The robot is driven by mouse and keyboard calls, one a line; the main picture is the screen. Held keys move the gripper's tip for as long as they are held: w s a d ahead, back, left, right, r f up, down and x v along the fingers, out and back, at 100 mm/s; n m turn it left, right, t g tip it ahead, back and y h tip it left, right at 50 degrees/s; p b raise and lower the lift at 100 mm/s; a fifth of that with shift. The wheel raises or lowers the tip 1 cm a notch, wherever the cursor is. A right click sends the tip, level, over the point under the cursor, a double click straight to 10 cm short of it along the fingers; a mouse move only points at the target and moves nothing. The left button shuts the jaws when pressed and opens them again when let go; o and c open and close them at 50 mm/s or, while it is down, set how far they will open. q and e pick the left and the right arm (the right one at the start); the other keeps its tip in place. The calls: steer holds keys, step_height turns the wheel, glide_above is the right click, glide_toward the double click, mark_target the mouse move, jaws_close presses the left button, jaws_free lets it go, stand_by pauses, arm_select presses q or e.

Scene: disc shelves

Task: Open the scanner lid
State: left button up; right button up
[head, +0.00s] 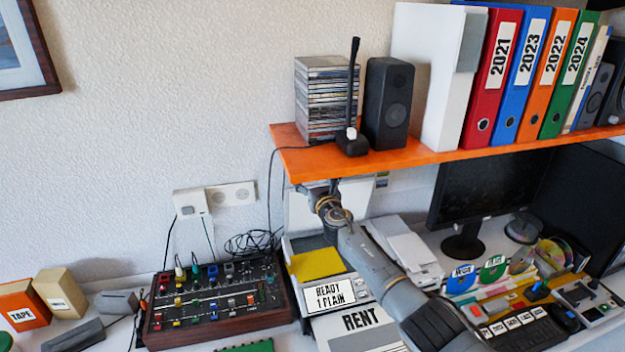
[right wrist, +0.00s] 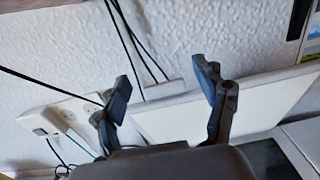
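The scanner (head: 300,246) stands under the orange shelf, with a yellow sheet (head: 318,264) on it and a front panel reading "READY 1 PLAIN" (head: 333,293). Its white lid (head: 302,212) appears raised, standing up near the wall. In the right wrist view the lid (right wrist: 270,100) slants behind the right finger, with a dark surface (right wrist: 262,158) below it. My right gripper (right wrist: 163,100) is open, its fingers wide apart with nothing held between them. In the head view its arm reaches up to the shelf underside, and the fingers are mostly hidden. My left gripper is not in view.
The orange shelf (head: 400,155) overhangs the right arm closely, carrying discs, a speaker (head: 388,103) and binders. A mixer (head: 212,302) and loose cables lie left of the scanner. A monitor (head: 490,188) stands to the right. Wall sockets (right wrist: 65,118) are behind the gripper.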

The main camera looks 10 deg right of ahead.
steer(key=shift+f, duration=0.3)
steer(key=s, duration=1.2)
steer(key=shift+d+r, duration=0.2)
